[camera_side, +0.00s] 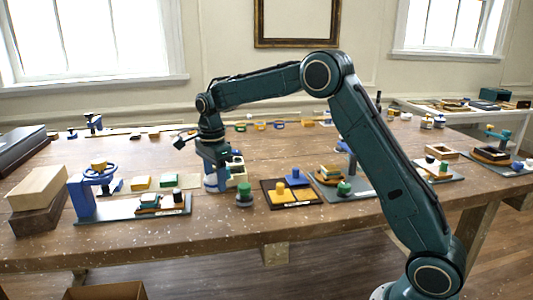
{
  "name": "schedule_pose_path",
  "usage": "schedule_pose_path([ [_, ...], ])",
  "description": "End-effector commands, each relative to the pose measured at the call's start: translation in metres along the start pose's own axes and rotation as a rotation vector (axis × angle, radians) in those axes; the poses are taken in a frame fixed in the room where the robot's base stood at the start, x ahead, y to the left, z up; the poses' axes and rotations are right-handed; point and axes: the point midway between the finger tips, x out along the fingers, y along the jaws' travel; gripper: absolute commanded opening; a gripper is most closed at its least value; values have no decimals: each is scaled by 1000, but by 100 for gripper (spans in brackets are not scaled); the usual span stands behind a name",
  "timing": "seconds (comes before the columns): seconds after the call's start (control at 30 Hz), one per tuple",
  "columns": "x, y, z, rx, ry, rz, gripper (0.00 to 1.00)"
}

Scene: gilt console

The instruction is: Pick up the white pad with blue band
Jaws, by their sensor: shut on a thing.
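My gripper (213,163) points down at the middle of the table, just in front of and over the left part of a cream compartmented box (238,178). It is shut on a small pale thing with blue on it, seemingly the white pad with blue band (210,181). The pad is small in this view and partly covered by my fingers. I cannot tell whether it touches the box or the table below it.
A green knob piece (244,194) stands close on the right, with a dark tray (311,194) beyond it. A blue stand on a grey base (115,210) and stacked wooden blocks (37,187) are left. Bare wood (150,240) lies along the front.

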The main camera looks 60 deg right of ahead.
Motion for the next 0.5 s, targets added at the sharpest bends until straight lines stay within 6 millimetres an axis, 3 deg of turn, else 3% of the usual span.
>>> schedule_pose_path([
  [0.3, -74, -1, 0, 0, -1, -5, 26],
  [0.5, -108, 0, 0, 0, -1, -4, 26],
])
